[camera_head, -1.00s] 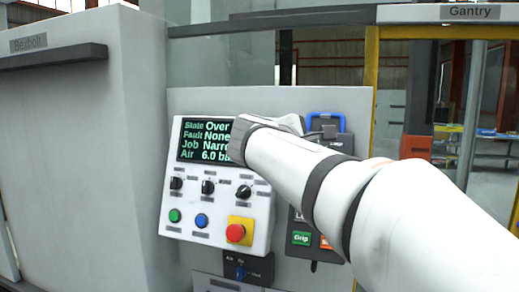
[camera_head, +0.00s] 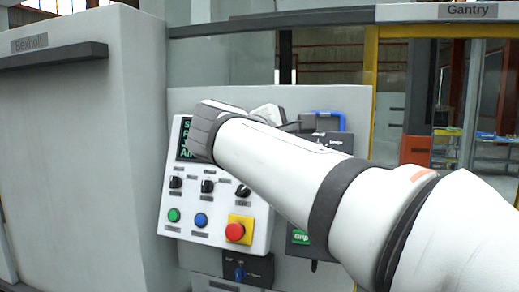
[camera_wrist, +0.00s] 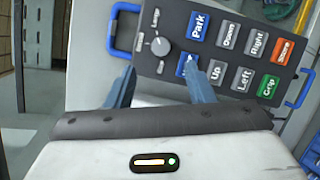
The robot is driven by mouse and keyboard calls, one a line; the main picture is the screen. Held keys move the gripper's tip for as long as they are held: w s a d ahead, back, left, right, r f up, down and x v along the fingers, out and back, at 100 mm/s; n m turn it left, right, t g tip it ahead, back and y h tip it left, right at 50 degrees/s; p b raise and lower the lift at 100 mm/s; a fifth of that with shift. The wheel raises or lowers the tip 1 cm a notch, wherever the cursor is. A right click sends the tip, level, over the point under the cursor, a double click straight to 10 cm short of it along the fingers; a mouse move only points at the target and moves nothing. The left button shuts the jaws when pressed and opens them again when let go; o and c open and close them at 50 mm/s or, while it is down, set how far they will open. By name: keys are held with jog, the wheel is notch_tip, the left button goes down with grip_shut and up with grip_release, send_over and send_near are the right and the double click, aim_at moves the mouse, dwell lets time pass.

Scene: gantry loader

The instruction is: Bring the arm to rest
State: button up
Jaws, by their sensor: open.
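In the wrist view my gripper (camera_wrist: 158,75) shows its two fingers apart with nothing between them. They point toward a dark pendant (camera_wrist: 218,32) with labelled buttons, a selector knob and blue handles. The right finger overlaps a blue button beside the knob; I cannot tell whether it touches. In the head view my arm (camera_head: 280,170) reaches from the lower right up to the left, across the pendant (camera_head: 299,252) and part of the control panel (camera_head: 180,205). The gripper's fingers are hidden in that view.
The control panel carries a screen, now half covered by my arm, several knobs, a green and a blue button and a red emergency button (camera_head: 235,232). A grey machine cabinet (camera_head: 70,150) stands at left. A yellow-framed opening (camera_head: 371,90) lies at right.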

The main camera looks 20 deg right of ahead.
jog(key=shift+s+a+r, duration=0.1)
jog(key=shift+s+a, duration=0.15)
jog(key=shift+a, duration=0.05)
